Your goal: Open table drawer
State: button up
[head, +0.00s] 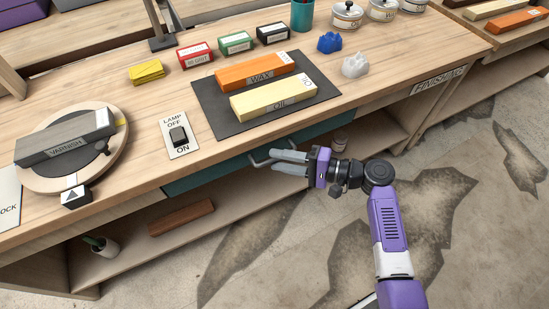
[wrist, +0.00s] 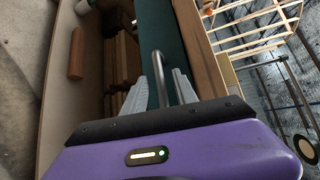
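The table drawer has a teal front (head: 208,176) under the front edge of the wooden tabletop. It looks shut, roughly flush below the edge. A grey bar handle (head: 259,160) sticks out from the front. My gripper (head: 276,161) is at the handle with its two grey fingers apart. In the wrist view the teal front (wrist: 155,30) runs down the middle, and the handle (wrist: 158,68) reaches between the fingertips of my gripper (wrist: 168,78). The fingers look open around the handle; I cannot tell whether either touches it.
The tabletop (head: 130,125) holds a lamp switch (head: 179,136), a round stand (head: 118,160) with a varnish block, and a dark mat (head: 210,105) with wax and oil blocks. An open shelf with a brown block (head: 181,217) lies below. The floor in front is clear.

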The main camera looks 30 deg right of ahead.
jog(key=shift+x, duration=0.95)
jog(key=shift+c, duration=0.4)
grip_shut()
dwell(0.4)
